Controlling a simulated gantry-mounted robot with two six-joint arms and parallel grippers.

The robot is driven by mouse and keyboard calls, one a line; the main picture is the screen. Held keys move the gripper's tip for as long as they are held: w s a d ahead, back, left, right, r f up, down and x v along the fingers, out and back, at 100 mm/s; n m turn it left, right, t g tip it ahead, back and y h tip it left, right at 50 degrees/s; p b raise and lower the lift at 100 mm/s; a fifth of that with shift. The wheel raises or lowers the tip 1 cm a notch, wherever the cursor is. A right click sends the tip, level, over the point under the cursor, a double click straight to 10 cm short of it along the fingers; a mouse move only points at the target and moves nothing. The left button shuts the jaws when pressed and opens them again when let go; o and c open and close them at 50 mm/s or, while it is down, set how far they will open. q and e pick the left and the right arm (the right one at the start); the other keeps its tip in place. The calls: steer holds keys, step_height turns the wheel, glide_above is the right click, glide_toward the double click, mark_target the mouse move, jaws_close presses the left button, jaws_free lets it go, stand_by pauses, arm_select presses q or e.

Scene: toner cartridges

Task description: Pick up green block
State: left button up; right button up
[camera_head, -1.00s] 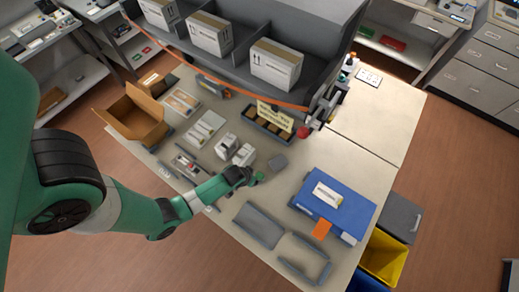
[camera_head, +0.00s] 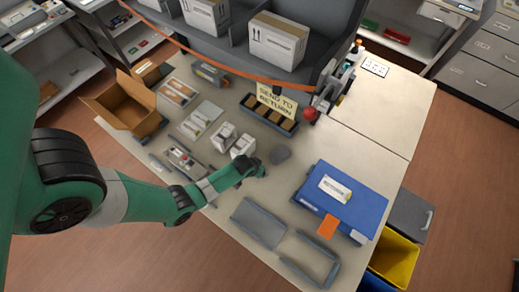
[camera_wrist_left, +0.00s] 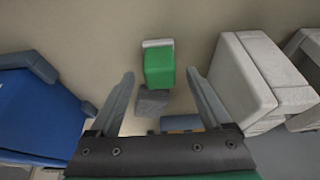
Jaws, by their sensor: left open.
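The green block (camera_wrist_left: 159,70) shows in the left wrist view, with a pale grey-white strip along its far end. It lies between the tips of my left gripper (camera_wrist_left: 160,74). The two fingers are apart, with a gap on each side of the block. I cannot tell how far the fingertips are above the table. In the head view my left gripper (camera_head: 258,170) is low over the middle of the workbench, and it mostly hides the block. My right gripper is in neither current view.
White boxes (camera_head: 243,147) stand close beside my left gripper; one shows right of it in the wrist view (camera_wrist_left: 243,78). A small grey piece (camera_head: 281,153) is nearby. A blue box (camera_head: 352,192) stands right, grey trays (camera_head: 258,222) in front, and a divided bin (camera_head: 270,118) behind.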

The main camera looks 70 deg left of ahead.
arm_select(q)
steer(key=shift+w+a+f, duration=0.15)
steer(key=shift+w+f, duration=0.05)
steer(key=shift+f, duration=0.4)
jaws_close()
steer(key=shift+r, duration=0.1)
